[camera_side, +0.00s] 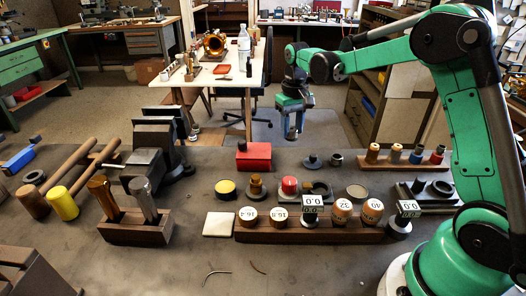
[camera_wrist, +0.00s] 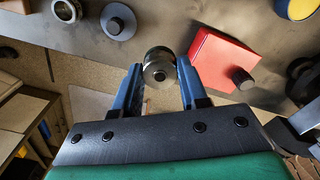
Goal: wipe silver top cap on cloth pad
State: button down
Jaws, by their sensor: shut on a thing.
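My gripper (camera_wrist: 159,78) is shut on the silver top cap (camera_wrist: 159,66), a short round metal piece held between the two blue fingers in the wrist view. In the side view my gripper (camera_side: 293,131) hangs beyond the far edge of the bench, behind the red box; the cap is too small to make out clearly there. The cloth pad (camera_side: 219,224) is a flat cream square on the near middle of the bench, left of the wooden block row. It is well away from my gripper and is not in the wrist view.
A red box (camera_side: 254,157) with a black knob stands near the bench's far edge. A vise (camera_side: 150,165) and mallets (camera_side: 62,203) are left.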

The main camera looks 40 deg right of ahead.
aim_at(218, 223)
jog(key=a+n, duration=0.1)
jog(key=a, duration=0.3)
jog(key=a+n, duration=0.1)
jog(key=a, duration=0.4)
jog(key=a+n, duration=0.1)
jog(key=a, duration=0.4)
jog(key=shift+a+f, duration=0.1)
jog(key=shift+f, duration=0.15)
jog(key=s+a+n, duration=0.1)
jog(key=a, duration=0.2)
jog(key=s+a+n, duration=0.1)
jog(key=a, duration=0.3)
jog(key=s+a, duration=0.1)
jog(key=a, duration=0.2)
jog(key=shift+s+a+f+n, duration=0.25)
jog(key=shift+s+n, duration=0.1)
jog(key=shift+n, duration=0.05)
jog(key=shift+f, duration=0.1)
jog(key=shift+f, duration=2.75)
jog(key=shift+f, duration=0.15)
jog(key=shift+w, duration=0.1)
